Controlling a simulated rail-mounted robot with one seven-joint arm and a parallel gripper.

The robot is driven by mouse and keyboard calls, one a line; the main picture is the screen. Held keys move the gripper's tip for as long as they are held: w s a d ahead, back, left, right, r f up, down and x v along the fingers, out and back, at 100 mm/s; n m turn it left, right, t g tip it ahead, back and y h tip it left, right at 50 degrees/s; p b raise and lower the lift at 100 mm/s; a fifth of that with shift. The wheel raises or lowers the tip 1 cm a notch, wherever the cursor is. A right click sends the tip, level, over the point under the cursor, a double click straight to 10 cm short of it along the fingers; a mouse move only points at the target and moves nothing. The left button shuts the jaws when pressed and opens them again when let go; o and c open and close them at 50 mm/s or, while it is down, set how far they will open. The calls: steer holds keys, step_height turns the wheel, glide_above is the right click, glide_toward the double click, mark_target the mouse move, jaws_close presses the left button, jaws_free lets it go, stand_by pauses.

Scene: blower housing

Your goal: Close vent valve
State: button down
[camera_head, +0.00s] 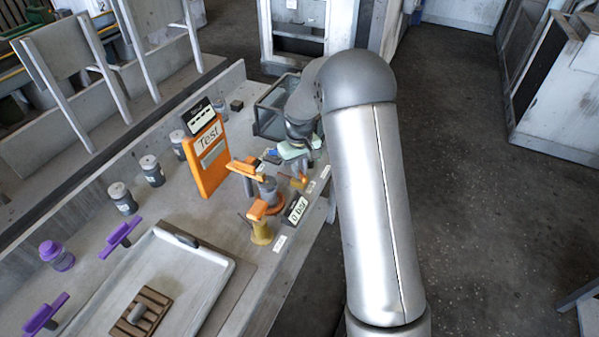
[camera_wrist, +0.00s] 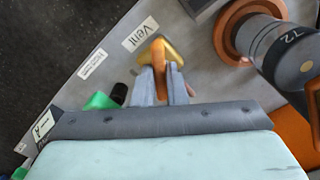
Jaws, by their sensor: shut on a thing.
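The vent valve has an orange handle (camera_wrist: 172,75) on a yellow body, beside a white "Vent" label (camera_wrist: 140,34) in the wrist view. My gripper (camera_wrist: 163,88) has its two grey fingers on either side of this handle and is shut on it. The fingers hide part of the handle. In the head view the vent valve (camera_head: 299,183) shows small and orange below my gripper (camera_head: 300,170), near the bench's right edge; the handle's exact angle cannot be told there.
Left of the valve stands a grey cylinder (camera_head: 268,190) in an orange ring, near an orange-handled valve (camera_head: 260,227) and a "0 bar" display (camera_head: 297,209). An orange "Test" panel (camera_head: 206,158) stands behind. A dark crate (camera_head: 270,112) sits at the bench's far end.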

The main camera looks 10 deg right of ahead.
steer(key=m+b, duration=0.1)
steer(key=m, duration=0.4)
steer(key=shift+m+b, duration=0.3)
steer(key=shift+b, duration=0.05)
steer(key=m, duration=0.5)
steer(key=shift+m, duration=0.3)
steer(key=shift+r, duration=0.1)
steer(key=c, duration=1.5)
jaws_free()
steer(key=shift+o, duration=0.2)
steer(key=shift+b, duration=0.3)
step_height(320, 180, up, 17)
steer(key=shift+r, duration=0.2)
